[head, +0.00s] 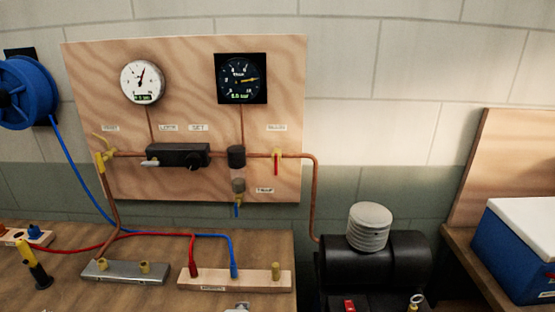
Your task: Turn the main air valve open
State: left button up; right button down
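On the plywood panel (85,75), a yellow valve with a red lever (277,164) sits on the horizontal copper pipe, right of the dark filter bowl. Its lever hangs straight down, across the pipe. A second yellow valve (104,157) with a slanted yellow handle is at the pipe's left end. The small labels above both are too blurred to read for sure, so I cannot tell by label which is the main air valve. Neither of my grippers shows in the head view.
A white gauge (142,82) and a black gauge (241,79) are above a black regulator block (178,155). A black compressor (375,262) stands right of the workbench (140,296). Blue and red hoses cross the bench. A blue cooler (520,250) is far right.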

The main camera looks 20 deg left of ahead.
pick_arm(q)
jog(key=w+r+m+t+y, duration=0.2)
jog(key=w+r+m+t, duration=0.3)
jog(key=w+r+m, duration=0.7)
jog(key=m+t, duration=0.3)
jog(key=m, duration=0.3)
send_near(276, 161)
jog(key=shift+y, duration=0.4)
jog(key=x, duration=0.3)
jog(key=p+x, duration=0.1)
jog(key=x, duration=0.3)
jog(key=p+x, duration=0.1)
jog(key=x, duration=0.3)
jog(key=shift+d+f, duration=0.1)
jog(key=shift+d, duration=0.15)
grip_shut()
